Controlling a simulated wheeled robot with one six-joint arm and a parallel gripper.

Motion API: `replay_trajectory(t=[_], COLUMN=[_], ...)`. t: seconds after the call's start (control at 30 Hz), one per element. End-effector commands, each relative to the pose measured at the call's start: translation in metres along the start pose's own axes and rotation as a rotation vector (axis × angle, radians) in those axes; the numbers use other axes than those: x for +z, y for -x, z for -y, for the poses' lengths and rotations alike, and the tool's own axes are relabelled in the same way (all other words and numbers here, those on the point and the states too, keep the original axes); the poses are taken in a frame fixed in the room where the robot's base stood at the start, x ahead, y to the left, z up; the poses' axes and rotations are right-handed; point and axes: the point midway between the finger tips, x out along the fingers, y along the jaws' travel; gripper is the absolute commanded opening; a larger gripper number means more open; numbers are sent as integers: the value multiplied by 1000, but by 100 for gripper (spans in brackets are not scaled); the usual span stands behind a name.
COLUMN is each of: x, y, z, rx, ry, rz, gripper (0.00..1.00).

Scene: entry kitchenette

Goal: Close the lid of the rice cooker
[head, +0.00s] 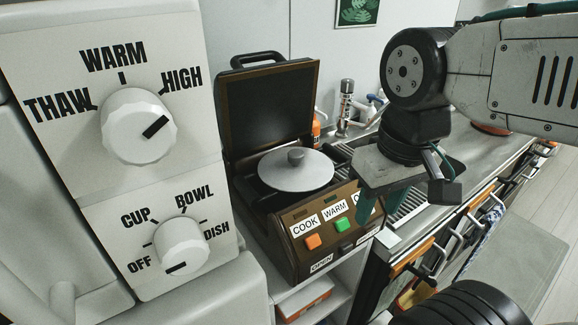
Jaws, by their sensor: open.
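The rice cooker (322,225) is a brown box on a white shelf unit, with COOK and WARM labels, an orange and a green button, and an OPEN label low on its front. Its dark lid (270,112) stands upright at the back, with a black handle on top. A round pale inner cover (297,172) with a grey knob sits in the opening. My gripper (378,208) points down at the cooker's front right corner, apart from the raised lid. Its teal fingers are open and partly hide the right label. I cannot tell whether they touch the cooker.
A white appliance (120,60) with two knobs fills the left foreground, close to the cooker. A metal sink counter (465,155) with a faucet (345,105) runs behind my arm. Towels hang along its front. Open floor (545,215) lies at the right.

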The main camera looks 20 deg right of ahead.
Motion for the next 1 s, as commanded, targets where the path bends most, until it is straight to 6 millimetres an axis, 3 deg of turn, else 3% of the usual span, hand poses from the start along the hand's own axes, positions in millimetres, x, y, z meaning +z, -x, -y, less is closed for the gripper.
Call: replay_trajectory(t=[0.17,0.33,0.5,0.7,1.0], x=[-4,-40,-110,-195,-317], y=[4,37,92,142,181], z=[0,0,5,15,35], rx=[0,0,7,27,76], ry=[-9,-108,-303,-547,-906], rz=[2,18,52,90,139], gripper=[41,41,41,41,41])
